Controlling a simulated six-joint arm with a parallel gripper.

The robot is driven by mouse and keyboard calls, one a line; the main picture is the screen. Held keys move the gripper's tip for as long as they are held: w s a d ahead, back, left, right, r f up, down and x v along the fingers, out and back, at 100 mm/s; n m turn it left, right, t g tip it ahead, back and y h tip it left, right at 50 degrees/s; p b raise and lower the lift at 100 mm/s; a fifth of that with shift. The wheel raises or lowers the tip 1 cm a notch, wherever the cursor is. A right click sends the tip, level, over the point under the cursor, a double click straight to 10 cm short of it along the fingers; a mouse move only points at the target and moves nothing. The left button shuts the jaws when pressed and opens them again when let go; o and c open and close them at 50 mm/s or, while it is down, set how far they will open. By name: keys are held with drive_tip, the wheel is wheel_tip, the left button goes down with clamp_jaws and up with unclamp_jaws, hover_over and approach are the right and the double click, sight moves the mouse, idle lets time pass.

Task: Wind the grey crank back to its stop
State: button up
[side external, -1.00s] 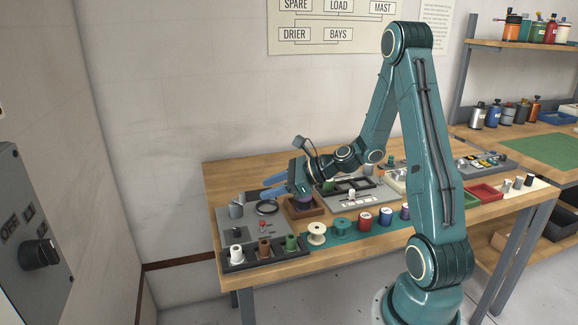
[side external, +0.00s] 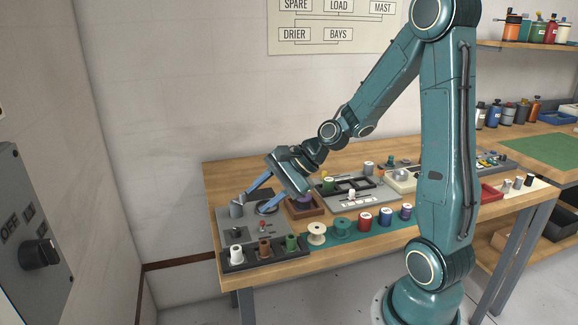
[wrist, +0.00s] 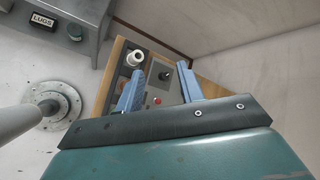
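A grey plate (side external: 250,232) lies at the left end of the bench. A grey upright cylinder (side external: 236,211), which looks like the crank's body, stands at its back left; I cannot make out its arm or stop. My gripper (side external: 251,205) points down over the plate. Its two blue fingers are apart with nothing visibly between them. One fingertip appears close to the grey cylinder, the other overlaps a dark ring (side external: 266,209); contact cannot be told.
A red knob (side external: 262,225) is on the same plate. A dark tray (side external: 265,262) with white, brown and green spools is in front. A brown wooden box (side external: 305,212) is just right of my gripper. More spools line the bench front.

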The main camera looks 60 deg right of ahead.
drive_tip(key=s+a+r+n+g+h, duration=0.2)
drive_tip(key=s+a+r+n, duration=0.3)
drive_tip(key=s+n, duration=0.3)
drive_tip(key=shift+a+n, duration=0.15)
drive_tip(key=shift+n, duration=1.25)
